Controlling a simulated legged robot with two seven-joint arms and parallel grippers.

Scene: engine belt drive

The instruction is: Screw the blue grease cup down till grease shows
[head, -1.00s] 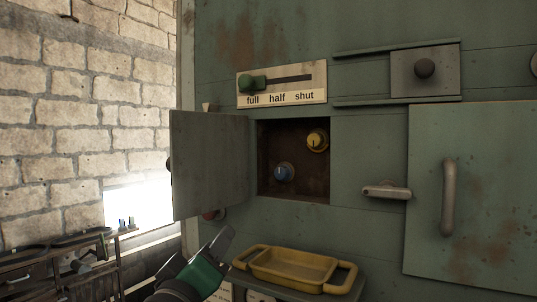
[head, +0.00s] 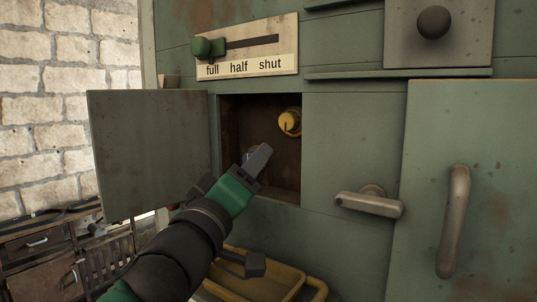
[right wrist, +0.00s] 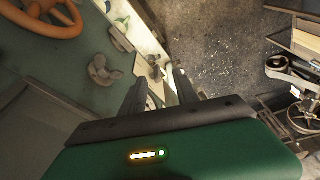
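The blue grease cup sits in the lower left of the recess and is almost wholly hidden behind my left gripper (head: 250,165). The left gripper reaches from the lower left to the recess mouth, with its fingertips over the cup's place. I cannot tell whether they touch the cup or how far apart they are. No grease can be made out. A yellow cup (head: 290,122) shows at the upper right of the recess (head: 285,180). My right gripper (right wrist: 160,90) is open and empty in the right wrist view, away from the cup.
The recess door (head: 150,150) stands open to the left. A lever plate (head: 245,63) marked full, half, shut is above. A lever handle (head: 368,204) and a big door handle (head: 452,220) stick out at the right. A yellow tray (head: 245,285) lies below. An orange handwheel (right wrist: 45,20) shows too.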

